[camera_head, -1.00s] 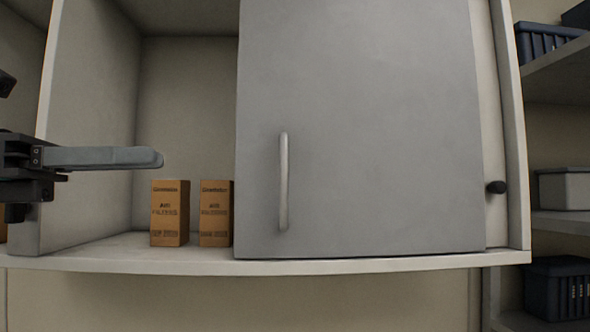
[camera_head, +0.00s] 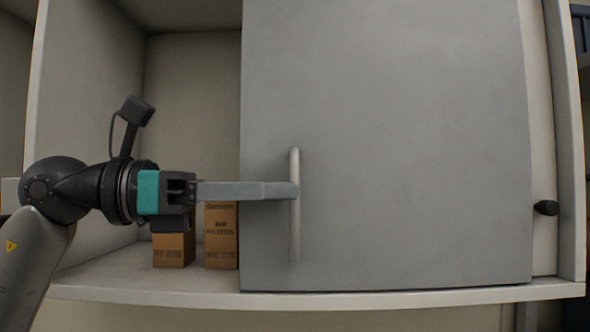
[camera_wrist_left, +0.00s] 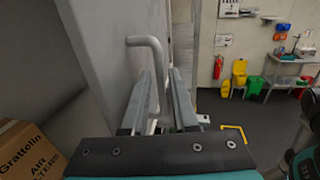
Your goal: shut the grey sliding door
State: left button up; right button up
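The grey sliding door (camera_head: 400,120) covers the right part of the cabinet front. The left part stands open. The door's upright bar handle (camera_head: 295,235) is near its left edge, and its bent top end shows in the left wrist view (camera_wrist_left: 148,44). My left gripper (camera_head: 290,190) reaches in from the left, with its fingertips at the handle's middle. In the left wrist view its two fingers (camera_wrist_left: 156,95) are apart, one on each side of the bar. Contact with the bar cannot be told. My right gripper is in neither view.
Orange-brown boxes stand in the open part, one box (camera_head: 221,240) near the door's left edge and another box (camera_head: 174,250) partly behind my gripper. A black knob (camera_head: 546,207) sits right of the door. The cabinet's left panel (camera_head: 85,110) is behind my arm.

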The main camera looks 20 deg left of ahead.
pick_arm(q)
jog(key=shift+p+x, duration=0.35)
jog(key=shift+x, duration=1.15)
grip_shut()
dwell(0.4)
